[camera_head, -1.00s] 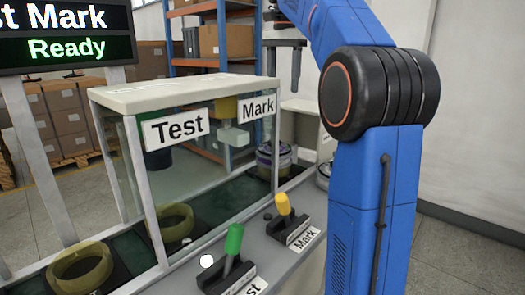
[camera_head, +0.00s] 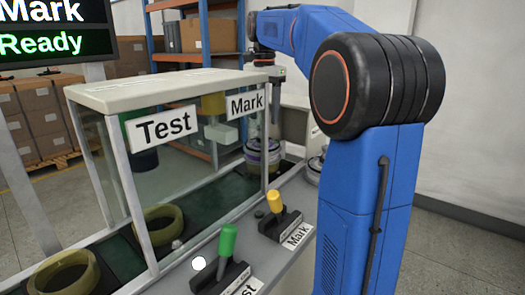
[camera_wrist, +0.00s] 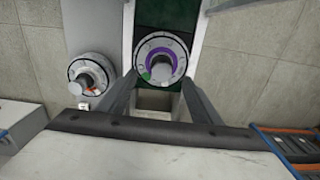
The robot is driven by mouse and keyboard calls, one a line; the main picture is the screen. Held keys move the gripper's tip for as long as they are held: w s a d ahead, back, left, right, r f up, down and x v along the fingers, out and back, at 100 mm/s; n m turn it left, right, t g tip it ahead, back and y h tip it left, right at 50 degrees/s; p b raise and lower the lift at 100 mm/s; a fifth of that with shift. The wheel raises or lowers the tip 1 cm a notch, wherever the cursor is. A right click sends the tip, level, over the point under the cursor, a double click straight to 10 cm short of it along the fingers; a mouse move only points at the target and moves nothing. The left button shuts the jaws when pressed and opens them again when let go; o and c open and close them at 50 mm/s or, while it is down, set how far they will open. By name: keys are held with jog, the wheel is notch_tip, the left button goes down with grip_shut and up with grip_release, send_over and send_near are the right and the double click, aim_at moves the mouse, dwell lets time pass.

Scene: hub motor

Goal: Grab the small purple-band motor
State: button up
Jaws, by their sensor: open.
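The purple-band motor (camera_wrist: 160,58) is a round grey-white disc with a purple ring and a hub in the middle. It sits on the dark green belt, and it also shows at the far end of the belt in the head view (camera_head: 262,158), partly hidden by the booth post. My gripper (camera_wrist: 160,82) is open and empty. In the wrist view its two fingers are on either side of the motor's near edge, apart from it. In the head view my gripper (camera_head: 266,100) hangs above the motor, partly behind the booth.
A second motor (camera_wrist: 88,75) with a red mark stands left of the belt in the wrist view. The glass-walled booth (camera_head: 165,90) stands beside my arm. Green (camera_head: 228,240) and yellow (camera_head: 274,202) levers rise from the counter. Yellowish rings (camera_head: 65,275) lie on the near belt.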

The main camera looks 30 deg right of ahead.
jog(key=shift+a+f, duration=0.15)
jog(key=shift+f, duration=1.25)
jog(key=shift+a+f, duration=0.1)
jog(key=shift+f, duration=1.3)
grip_shut()
